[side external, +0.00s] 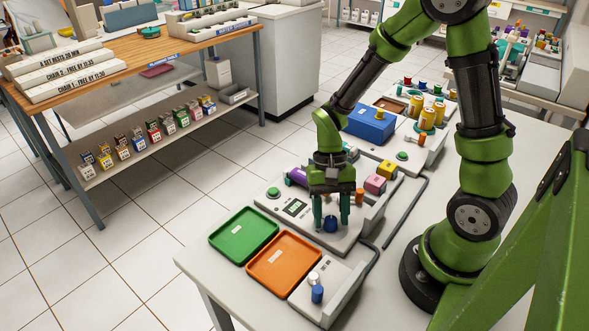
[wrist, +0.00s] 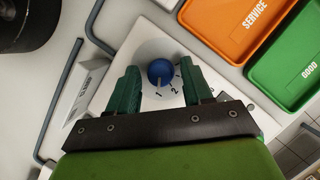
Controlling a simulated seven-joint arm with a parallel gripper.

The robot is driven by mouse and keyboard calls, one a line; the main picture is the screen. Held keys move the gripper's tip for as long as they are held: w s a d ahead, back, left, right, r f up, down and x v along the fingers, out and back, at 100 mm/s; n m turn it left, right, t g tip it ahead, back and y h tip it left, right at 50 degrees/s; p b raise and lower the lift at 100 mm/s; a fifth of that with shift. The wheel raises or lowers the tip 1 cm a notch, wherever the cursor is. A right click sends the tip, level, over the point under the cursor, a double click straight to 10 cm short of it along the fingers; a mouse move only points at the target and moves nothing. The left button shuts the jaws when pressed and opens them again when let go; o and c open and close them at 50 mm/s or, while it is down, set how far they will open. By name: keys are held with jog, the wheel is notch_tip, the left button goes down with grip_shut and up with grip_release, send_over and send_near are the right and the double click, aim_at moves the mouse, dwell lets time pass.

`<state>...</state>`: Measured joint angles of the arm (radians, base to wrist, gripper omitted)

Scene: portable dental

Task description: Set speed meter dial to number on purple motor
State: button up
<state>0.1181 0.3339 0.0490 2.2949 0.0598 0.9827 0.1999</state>
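The speed dial is a round blue knob (side external: 330,225) on the light grey meter panel (side external: 345,240). In the wrist view the blue knob (wrist: 160,71) shows a white pointer mark that appears to face the printed 1; a 2 and part of another number are beside it. My gripper (side external: 331,211) is above the knob, pointing down. In the wrist view my gripper (wrist: 158,72) has its green fingers apart on either side of the knob, with gaps visible. A purple motor (side external: 296,177) lies at the panel's far side; its number is not readable.
A green tray (side external: 243,262) and an orange tray (side external: 250,285) lie left of the panel. A small box with a blue knob (side external: 317,294) stands in front.

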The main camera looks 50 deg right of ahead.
grip_shut()
jog(key=shift+n, duration=0.3)
jog(key=n+h, duration=0.1)
jog(key=n, duration=0.2)
jog(key=shift+w+a+n+g, duration=0.1)
jog(key=shift+n+g, duration=0.3)
jog(key=n+h, duration=0.1)
jog(key=n, duration=0.2)
jog(key=shift+a+n+h, duration=0.1)
jog(key=shift+n+h, duration=0.2)
jog(key=shift+h, duration=0.1)
jog(key=n+h, duration=0.1)
jog(key=n, duration=0.2)
jog(key=shift+a+n, duration=0.1)
jog(key=shift+n, duration=0.3)
jog(key=shift+n+h, duration=0.9)
jog(key=shift+n, duration=1.1)
